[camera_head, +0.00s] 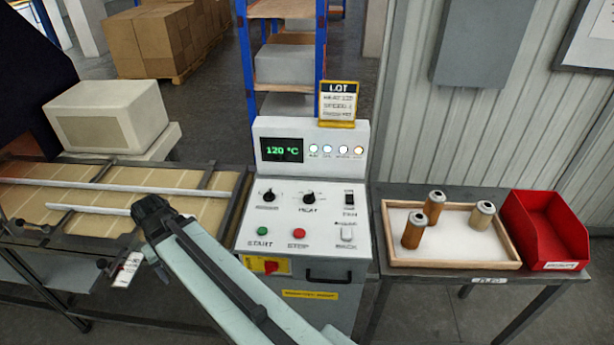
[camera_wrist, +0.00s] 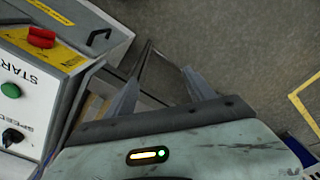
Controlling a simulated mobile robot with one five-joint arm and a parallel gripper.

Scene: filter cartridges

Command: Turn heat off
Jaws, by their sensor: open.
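The control panel (camera_head: 325,215) stands mid-picture in the head view. Its HEAT knob (camera_head: 309,197) is black and round; its exact pointer setting is too small to read. The green display (camera_head: 282,150) above reads 120 °C. My gripper (camera_wrist: 166,62) shows in the wrist view with its two fingers apart and nothing between them. It is beside the panel's cabinet, over the floor, and touches no control. The HEAT knob is out of the wrist view; the speed knob (camera_wrist: 12,136) and green START button (camera_wrist: 11,90) show at its left edge.
A red STOP button (camera_head: 299,233), a black switch (camera_head: 349,198) and a white switch (camera_head: 347,232) sit near the knob. A red rotary switch (camera_head: 270,266) and a handle (camera_head: 328,275) are on the cabinet front. A conveyor (camera_head: 90,205) stands left, a cartridge tray (camera_head: 455,265) right.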

